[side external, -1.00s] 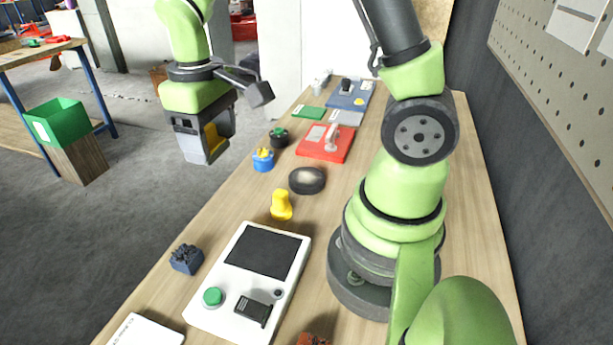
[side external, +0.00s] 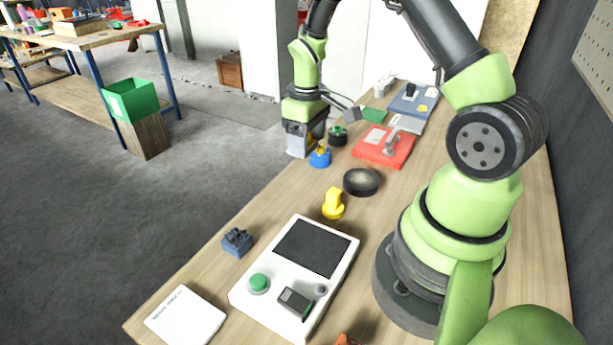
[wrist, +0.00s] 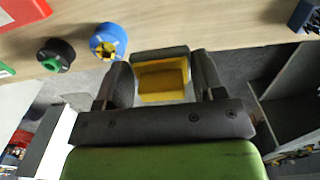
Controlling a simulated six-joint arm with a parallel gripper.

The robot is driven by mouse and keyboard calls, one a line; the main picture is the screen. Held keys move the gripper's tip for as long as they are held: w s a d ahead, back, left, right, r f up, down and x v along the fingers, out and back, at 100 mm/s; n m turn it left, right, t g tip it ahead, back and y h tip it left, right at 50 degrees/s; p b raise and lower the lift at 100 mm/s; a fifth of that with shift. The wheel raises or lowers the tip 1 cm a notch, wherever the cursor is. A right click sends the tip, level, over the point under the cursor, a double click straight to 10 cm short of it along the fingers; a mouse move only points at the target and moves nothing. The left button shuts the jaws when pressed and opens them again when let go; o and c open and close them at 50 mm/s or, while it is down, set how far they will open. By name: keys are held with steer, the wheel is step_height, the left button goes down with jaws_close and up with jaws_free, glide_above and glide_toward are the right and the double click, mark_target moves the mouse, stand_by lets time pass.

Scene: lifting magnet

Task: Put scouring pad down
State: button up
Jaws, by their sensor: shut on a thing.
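My gripper (wrist: 163,82) is shut on the scouring pad (wrist: 163,78), a yellow block with a dark grey-green face, held between the two dark fingers. In the wrist view the pad hangs just past the table edge, over the grey floor. In the side view my gripper (side external: 302,142) hangs at the left edge of the wooden table (side external: 262,215), next to the blue knob; its jaws mostly hide the pad there.
A blue knob with a yellow top (side external: 320,157) and a black knob with a green top (side external: 338,135) stand close to my gripper. A red plate (side external: 383,148), a black dish (side external: 362,182) and a yellow knob (side external: 333,204) are further along.

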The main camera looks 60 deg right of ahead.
mark_target(307, 183)
step_height(307, 183, down, 8)
steer(key=shift+f, duration=0.1)
steer(key=shift+f, duration=0.1)
stand_by(0.3)
steer(key=o, duration=1)
steer(key=shift+c, duration=0.2)
